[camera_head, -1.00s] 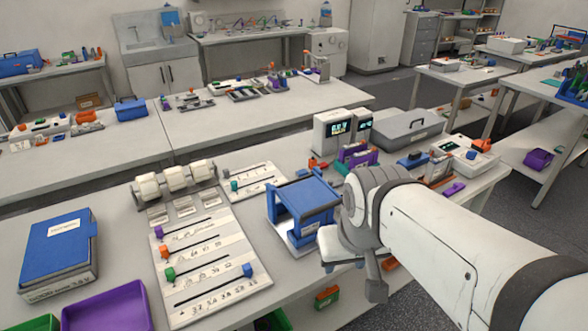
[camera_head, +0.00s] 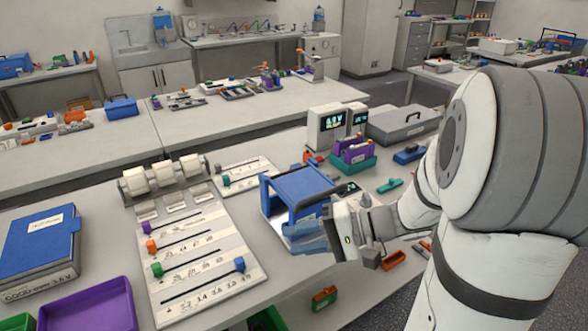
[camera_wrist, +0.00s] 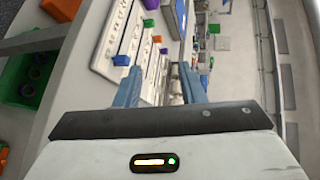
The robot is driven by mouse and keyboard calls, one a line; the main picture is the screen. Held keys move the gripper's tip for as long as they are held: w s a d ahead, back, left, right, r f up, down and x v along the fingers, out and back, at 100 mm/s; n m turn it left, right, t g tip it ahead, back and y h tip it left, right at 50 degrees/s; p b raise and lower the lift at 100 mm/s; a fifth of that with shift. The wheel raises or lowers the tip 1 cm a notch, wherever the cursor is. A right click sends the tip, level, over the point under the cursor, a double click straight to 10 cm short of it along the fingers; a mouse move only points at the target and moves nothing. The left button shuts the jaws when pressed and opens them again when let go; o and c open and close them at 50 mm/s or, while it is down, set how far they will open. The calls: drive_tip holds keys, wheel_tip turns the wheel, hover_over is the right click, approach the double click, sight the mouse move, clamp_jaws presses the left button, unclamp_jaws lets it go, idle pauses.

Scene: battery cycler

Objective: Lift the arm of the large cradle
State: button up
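The large cradle appears to be the blue frame (camera_head: 298,184) on the front bench in the head view, with raised sides and a bar across its top. The bar looks lowered. My gripper (camera_head: 306,234) is low at the near right side of this frame, its blue fingers overlapping the frame's lower part in the picture. I cannot tell whether they touch. In the wrist view the two blue fingers of my gripper (camera_wrist: 159,82) stand apart with nothing seen between them. The cradle is not clearly identifiable in the wrist view.
The slider board (camera_head: 200,262) lies left of the cradle. A display unit (camera_head: 327,127) and a grey case (camera_head: 403,122) stand behind it. A purple tray (camera_head: 90,308) and blue binder (camera_head: 38,250) are at the left.

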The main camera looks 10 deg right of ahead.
drive_tip(key=w+d+f+m+t+b, duration=0.2)
drive_tip(key=w+d+m+t, duration=0.3)
drive_tip(key=w+d+t, duration=0.55)
drive_tip(key=shift+t, duration=0.45)
drive_tip(key=x, duration=0.1)
drive_tip(key=p+x, duration=0.1)
drive_tip(key=x, duration=0.1)
drive_tip(key=p+x, duration=0.1)
drive_tip(key=x, duration=0.1)
drive_tip(key=shift+w+r, duration=0.2)
drive_tip(key=shift+r, duration=0.15)
drive_tip(key=shift+c, duration=0.3)
clamp_jaws()
